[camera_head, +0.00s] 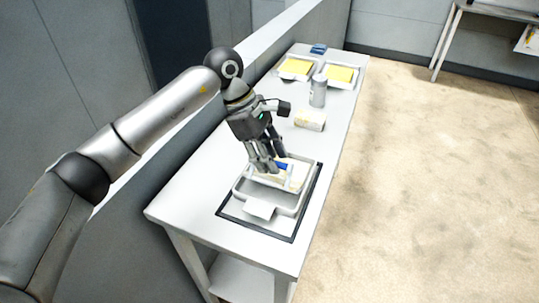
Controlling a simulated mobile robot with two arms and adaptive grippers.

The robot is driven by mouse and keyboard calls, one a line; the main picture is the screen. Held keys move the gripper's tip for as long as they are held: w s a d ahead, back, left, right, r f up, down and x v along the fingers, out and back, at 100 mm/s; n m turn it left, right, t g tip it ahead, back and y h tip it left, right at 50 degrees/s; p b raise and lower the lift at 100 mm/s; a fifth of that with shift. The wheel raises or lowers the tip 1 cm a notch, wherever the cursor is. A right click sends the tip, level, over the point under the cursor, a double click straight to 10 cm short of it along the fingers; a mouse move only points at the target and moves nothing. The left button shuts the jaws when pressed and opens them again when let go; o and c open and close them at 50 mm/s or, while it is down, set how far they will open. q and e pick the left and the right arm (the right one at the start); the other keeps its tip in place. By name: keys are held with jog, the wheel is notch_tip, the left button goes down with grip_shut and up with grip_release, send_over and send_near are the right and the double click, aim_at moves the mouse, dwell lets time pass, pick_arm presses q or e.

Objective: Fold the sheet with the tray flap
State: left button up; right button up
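The tray (239,191) stands on a dark-edged mat (287,237) near the front end of the white table. A pale flap or sheet end (260,209) hangs over its near side; I cannot tell which it is. Inside the tray lie a white and yellowish sheet (298,176) and a small blue piece (283,165). My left gripper (268,163) points down over the tray, its fingertips at or just above the contents. The fingers hide part of the inside, and contact is unclear. My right gripper is not in view.
Behind the tray on the table (190,192) stand a pale box (310,120) and a grey cylinder (318,91). Two trays with yellow sheets (297,67) (341,74) and a blue item (319,48) are at the far end. A low wall runs along the left; open floor lies right.

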pick_arm(q)
jog(key=shift+s+r, duration=0.15)
jog(key=shift+r, duration=0.05)
jog(key=v, duration=1.1)
jog(key=shift+a+r, duration=0.2)
jog(key=shift+r, duration=0.15)
